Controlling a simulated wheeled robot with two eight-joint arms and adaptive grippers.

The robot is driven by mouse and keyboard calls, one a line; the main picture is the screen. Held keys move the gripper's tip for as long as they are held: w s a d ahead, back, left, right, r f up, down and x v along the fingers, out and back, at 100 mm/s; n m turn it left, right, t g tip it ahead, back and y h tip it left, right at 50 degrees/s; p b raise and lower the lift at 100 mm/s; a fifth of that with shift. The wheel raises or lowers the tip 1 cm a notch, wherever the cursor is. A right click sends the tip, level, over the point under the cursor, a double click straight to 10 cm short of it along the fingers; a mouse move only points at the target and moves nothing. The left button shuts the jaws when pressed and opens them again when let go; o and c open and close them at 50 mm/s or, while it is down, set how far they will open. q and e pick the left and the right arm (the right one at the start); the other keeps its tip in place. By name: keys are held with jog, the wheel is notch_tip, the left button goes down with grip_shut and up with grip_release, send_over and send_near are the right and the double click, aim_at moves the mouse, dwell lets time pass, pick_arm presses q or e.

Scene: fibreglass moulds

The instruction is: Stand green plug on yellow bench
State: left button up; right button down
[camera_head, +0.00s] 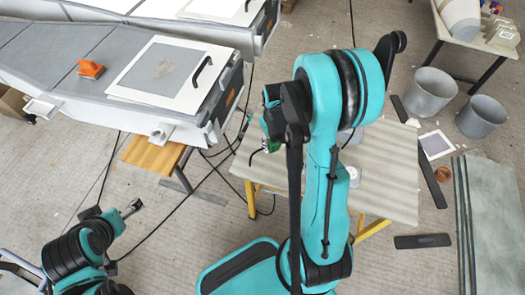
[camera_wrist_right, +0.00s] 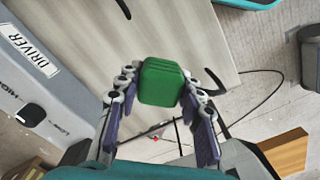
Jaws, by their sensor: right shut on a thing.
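The green plug (camera_wrist_right: 162,82) is a small rounded green block, held between the fingertips of my right gripper (camera_wrist_right: 160,92) in the right wrist view. In the head view a bit of green shows at the right gripper (camera_head: 270,145), mostly hidden by my dark arm parts. The gripper is over the left edge of the yellow bench (camera_head: 388,172), which has a pale striped top and yellow legs. The bench top (camera_wrist_right: 185,35) also shows beyond the plug in the wrist view. My left gripper (camera_head: 130,208) is small at the lower left, far from the bench; its jaws are unclear.
A grey mould table (camera_head: 60,75) with a white framed panel (camera_head: 160,72) and an orange tool (camera_head: 91,69) stands at the left. Grey buckets (camera_head: 430,92) stand on the floor at the right. Cables lie on the floor left of the bench. Much of the bench top looks bare.

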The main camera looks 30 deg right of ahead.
jog(key=b, duration=0.2)
send_over(259, 154)
jog(key=f, duration=0.3)
jog(key=shift+s+f, duration=0.1)
jog(key=shift+s, duration=0.1)
jog(key=shift+f+b, duration=0.75)
jog(key=shift+f, duration=1.25)
jog(key=shift+f, duration=0.1)
jog(key=c, duration=1)
grip_release()
